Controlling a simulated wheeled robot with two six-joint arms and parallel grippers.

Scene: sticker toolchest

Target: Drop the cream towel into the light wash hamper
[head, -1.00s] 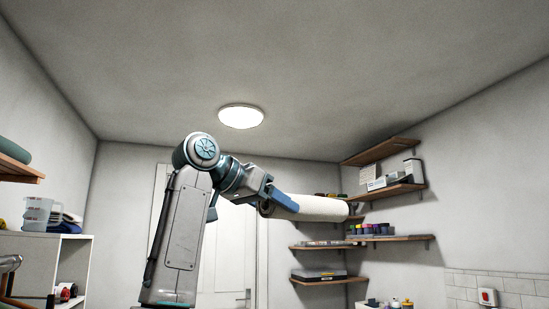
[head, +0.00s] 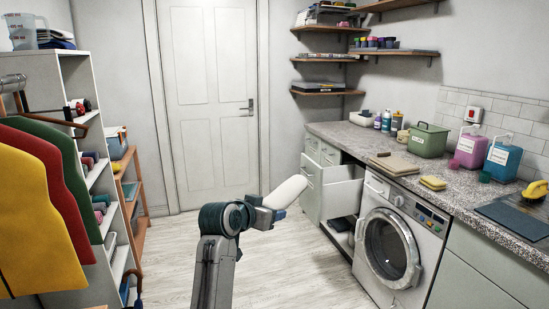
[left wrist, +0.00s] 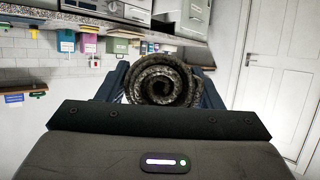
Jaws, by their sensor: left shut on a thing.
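My left gripper (head: 277,211) is shut on the cream towel (head: 290,191), which is rolled up and sticks out to the upper right in the head view. In the left wrist view the left gripper (left wrist: 166,84) has a finger on each side of the towel's coiled end (left wrist: 160,76), which looks dark there. The towel is held up in the air, clear of the floor, just left of an open drawer (head: 345,193) in the counter as pictured. I cannot make out a hamper marked for light wash. My right gripper is not in view.
A washing machine (head: 389,246) stands under the speckled counter (head: 357,138) at right. A white shelf unit (head: 67,89) and hanging coloured garments (head: 42,218) are at left. A closed door (head: 207,104) is at the back. The pale floor (head: 181,258) is open in the middle.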

